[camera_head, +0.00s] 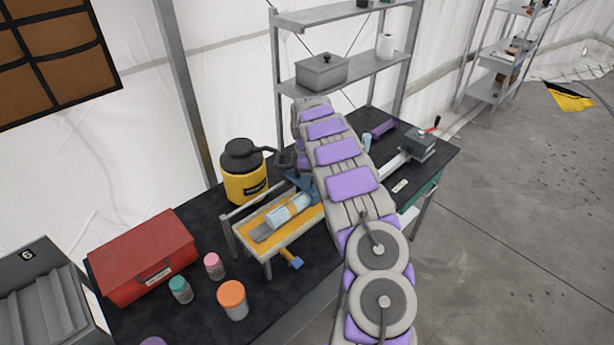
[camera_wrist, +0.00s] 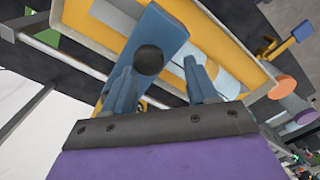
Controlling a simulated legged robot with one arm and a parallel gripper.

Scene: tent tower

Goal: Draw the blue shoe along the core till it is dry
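The core (camera_head: 290,208), a pale blue and grey cylinder, lies in a yellow-lined cradle (camera_head: 247,229) on the dark bench. It also shows in the wrist view (camera_wrist: 217,72), partly behind a finger. The blue shoe (camera_wrist: 160,32) is a flat blue block with a round black knob (camera_wrist: 149,60), seen at the cradle's end in the wrist view. My gripper (camera_wrist: 160,76) is over the shoe with its two blue fingers spread on either side of the knob. A gap shows beside the right finger. Whether the shoe touches the core is hidden by my gripper.
A yellow jug (camera_head: 245,178) with a dark lid stands behind the cradle. A red box (camera_head: 143,258) and several small jars, one orange-lidded (camera_head: 232,300), stand at the left and front. A grey clamp device (camera_head: 420,143) stands at the bench's far right. A rail (camera_wrist: 65,57) runs beside the cradle.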

